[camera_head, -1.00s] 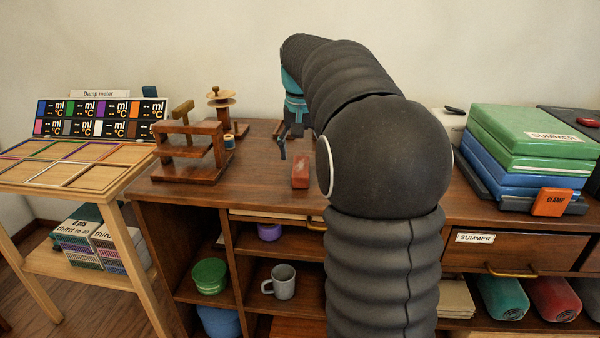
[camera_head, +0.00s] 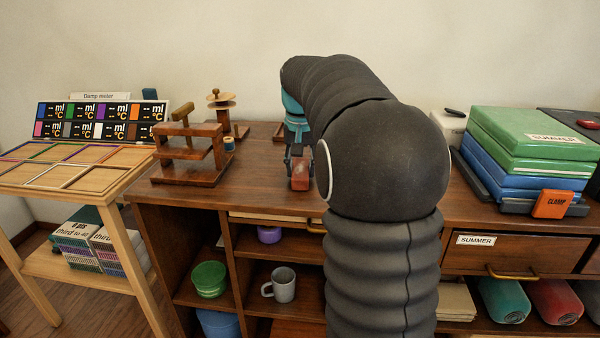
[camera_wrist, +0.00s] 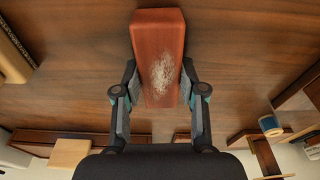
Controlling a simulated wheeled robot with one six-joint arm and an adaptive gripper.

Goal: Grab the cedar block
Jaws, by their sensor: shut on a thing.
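The cedar block (camera_head: 300,175) is a small reddish-brown block on the wooden cabinet top, left of my arm in the head view. In the wrist view the cedar block (camera_wrist: 158,50) lies lengthwise between the two fingers, with a pale scuffed patch on its top. My gripper (camera_wrist: 159,88) is shut on it, one finger against each long side. I cannot tell whether the block is clear of the surface.
A wooden rack (camera_head: 190,155) and a thread stand (camera_head: 225,115) are to the left on the cabinet top. Green and blue cases (camera_head: 525,140) with an orange clamp (camera_head: 552,203) are at the right. The top between rack and block is clear.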

